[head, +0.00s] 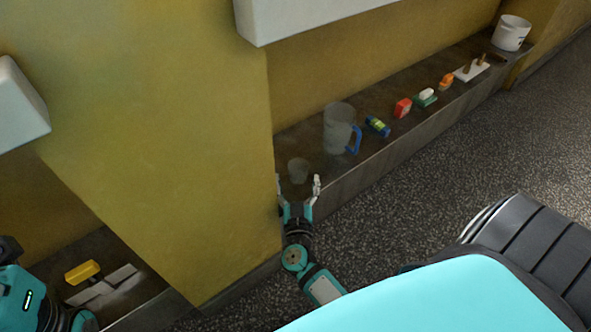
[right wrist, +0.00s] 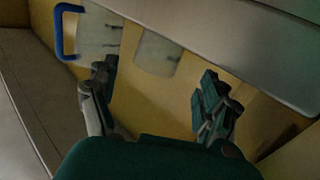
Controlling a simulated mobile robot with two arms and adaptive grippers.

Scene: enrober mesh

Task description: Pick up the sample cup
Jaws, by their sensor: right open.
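The sample cup (head: 298,170) looks like the small clear, empty cup on the shelf ledge, at the near end of the row. It also shows in the right wrist view (right wrist: 157,54), just beyond the fingers. My right gripper (head: 298,182) is open, its two fingers spread in front of the cup. In the right wrist view the gap between the fingers (right wrist: 160,76) is empty and faces the cup. I cannot tell exactly how far the fingertips are from it. My left arm shows at the lower left, but its fingers are not visible.
A clear jug (head: 338,128) with a blue handle stands just behind the cup. Beyond it on the ledge (head: 374,148) are a blue-green item (head: 377,126), a red block (head: 402,108) and a white bucket (head: 511,33). A yellow wall corner (head: 235,240) stands left of my right arm.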

